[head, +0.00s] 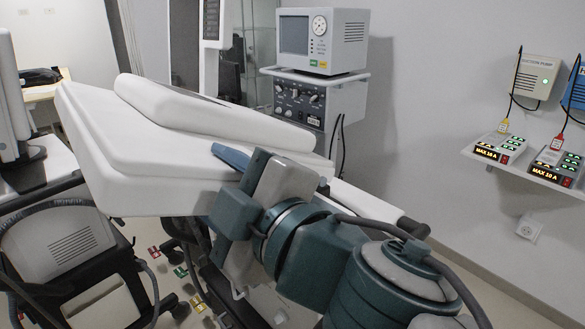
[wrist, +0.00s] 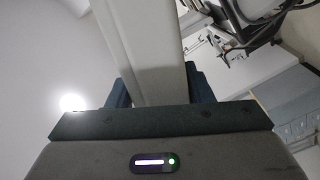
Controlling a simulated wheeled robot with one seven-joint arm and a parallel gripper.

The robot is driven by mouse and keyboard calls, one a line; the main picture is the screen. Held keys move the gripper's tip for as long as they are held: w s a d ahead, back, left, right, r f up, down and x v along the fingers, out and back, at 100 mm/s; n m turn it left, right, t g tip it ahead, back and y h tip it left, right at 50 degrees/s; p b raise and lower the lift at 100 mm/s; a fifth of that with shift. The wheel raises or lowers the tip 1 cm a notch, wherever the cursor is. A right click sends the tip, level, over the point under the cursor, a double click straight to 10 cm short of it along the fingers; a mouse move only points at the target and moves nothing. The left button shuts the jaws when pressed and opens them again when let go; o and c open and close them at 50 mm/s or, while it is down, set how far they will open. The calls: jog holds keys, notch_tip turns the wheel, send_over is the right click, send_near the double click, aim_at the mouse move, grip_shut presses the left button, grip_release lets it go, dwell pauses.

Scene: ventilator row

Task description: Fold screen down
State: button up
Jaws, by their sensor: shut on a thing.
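The screen (head: 135,165) appears to be the large white tilted panel on the ventilator in the head view, with a raised white block on its upper side; its display face is not clearly seen. My gripper (head: 231,156) is at the panel's right end, with a blue finger against it. In the wrist view a pale slab, the screen's edge (wrist: 145,55), runs between the two dark blue fingers of my gripper (wrist: 157,90). The gripper is shut on it. My wrist hides part of the ventilator below.
Another ventilator (head: 312,100) with a small monitor (head: 320,40) stands behind. A monitor and cart (head: 65,250) are close on the left. At right, a wall shelf (head: 540,180) holds chargers. Small coloured tags (head: 180,271) lie on the floor below.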

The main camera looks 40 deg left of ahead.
jog(key=shift+w+f, duration=0.2)
jog(key=shift+f, duration=0.05)
jog(key=o, duration=1.2)
jog(key=shift+o, duration=0.5)
jog(key=shift+w, duration=0.15)
jog(key=shift+r, duration=0.1)
jog(key=shift+r, duration=0.1)
jog(key=shift+r+p, duration=0.3)
jog(key=shift+r, duration=0.05)
jog(key=r+p, duration=0.1)
jog(key=r, duration=0.1)
jog(key=r+p, duration=0.1)
jog(key=r, duration=0.1)
jog(key=shift+w+d+r+p, duration=0.1)
jog(key=shift+w+d+p, duration=0.05)
jog(key=shift+d+p, duration=0.15)
jog(key=w+d+r+p, duration=0.4)
jog(key=w+d+r, duration=0.2)
jog(key=w+d, duration=0.1)
jog(key=shift+d+p, duration=0.4)
jog(key=shift+d, duration=0.4)
